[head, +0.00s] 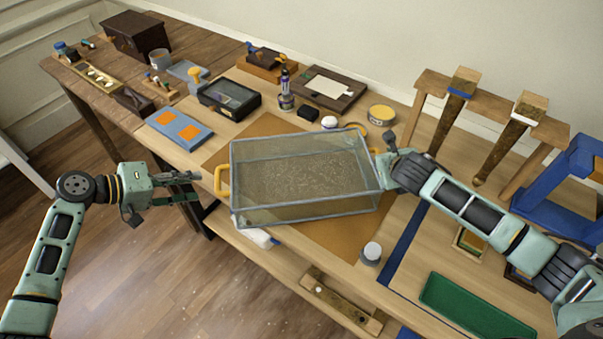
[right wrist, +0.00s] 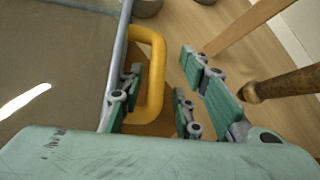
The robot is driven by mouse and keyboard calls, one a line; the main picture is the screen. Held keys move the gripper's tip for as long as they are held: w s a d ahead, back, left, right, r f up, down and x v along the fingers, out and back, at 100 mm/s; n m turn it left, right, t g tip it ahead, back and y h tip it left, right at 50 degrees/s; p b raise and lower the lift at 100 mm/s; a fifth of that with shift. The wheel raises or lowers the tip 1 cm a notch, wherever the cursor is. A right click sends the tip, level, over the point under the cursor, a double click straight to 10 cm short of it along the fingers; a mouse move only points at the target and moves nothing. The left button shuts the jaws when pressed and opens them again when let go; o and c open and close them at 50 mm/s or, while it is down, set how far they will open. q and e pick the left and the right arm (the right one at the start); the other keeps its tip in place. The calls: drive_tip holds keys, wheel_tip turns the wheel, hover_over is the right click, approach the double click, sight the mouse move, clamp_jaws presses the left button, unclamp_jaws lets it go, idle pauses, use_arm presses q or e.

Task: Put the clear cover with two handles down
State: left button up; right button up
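The clear cover (head: 300,205), a see-through box with grey edges, is over the brown mat (head: 262,127) at the table's front. It looks level; I cannot tell whether its lower rim touches the mat. Its left yellow handle (head: 221,181) is free. My left gripper (head: 192,187) is open and empty, left of that handle and apart from it. My right gripper (right wrist: 158,100) is at the right yellow handle (right wrist: 155,75). In the right wrist view one finger is inside the handle loop and the other outside, with gaps on both sides.
A small white-topped jar (head: 371,253) is close to the front right corner.

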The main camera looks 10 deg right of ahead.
drive_tip(key=v, duration=1.1)
drive_tip(key=shift+s+r, duration=0.2)
drive_tip(key=shift+s, duration=0.05)
